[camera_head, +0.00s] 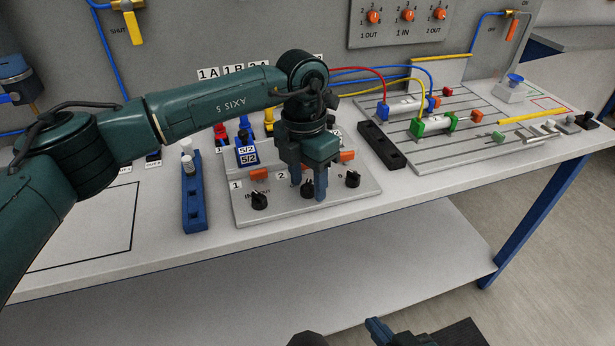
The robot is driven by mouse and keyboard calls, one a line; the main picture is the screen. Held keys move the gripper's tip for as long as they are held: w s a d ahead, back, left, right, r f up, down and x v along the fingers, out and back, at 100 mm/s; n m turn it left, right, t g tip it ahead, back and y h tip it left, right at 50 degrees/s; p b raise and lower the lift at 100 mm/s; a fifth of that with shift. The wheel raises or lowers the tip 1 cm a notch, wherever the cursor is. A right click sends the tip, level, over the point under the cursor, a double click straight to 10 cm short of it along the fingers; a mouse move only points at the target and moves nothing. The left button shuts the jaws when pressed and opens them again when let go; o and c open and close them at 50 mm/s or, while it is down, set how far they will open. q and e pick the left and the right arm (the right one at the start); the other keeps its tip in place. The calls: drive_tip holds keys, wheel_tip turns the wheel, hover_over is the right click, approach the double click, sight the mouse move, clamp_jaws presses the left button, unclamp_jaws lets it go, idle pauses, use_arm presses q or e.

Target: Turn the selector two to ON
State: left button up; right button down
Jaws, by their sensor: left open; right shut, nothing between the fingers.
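Selector two is a black knob (307,189) in the middle of the front row on a grey panel (290,222). Knob one (259,201) is to its left and knob three (352,179) to its right. My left gripper (309,188) points down over selector two, open, with its blue fingers at either side of the knob. Whether they touch it, I cannot tell. The gripper body and fingers hide part of the knob and the panel behind it. My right gripper (378,330) is low at the bottom edge, shut and empty, away from the table.
A blue rack (193,205) stands left of the panel and a black block (382,146) right of it. Behind are blue valves marked 5/2 (247,155). Red, blue and yellow hoses run to cylinders on the right (433,124). The table front edge is clear.

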use_arm(q)
wheel_tip(320, 180, up, 13)
drive_tip(key=shift+w+a, duration=0.25)
drive_tip(key=shift+w, duration=0.05)
drive_tip(key=shift+r, duration=0.1)
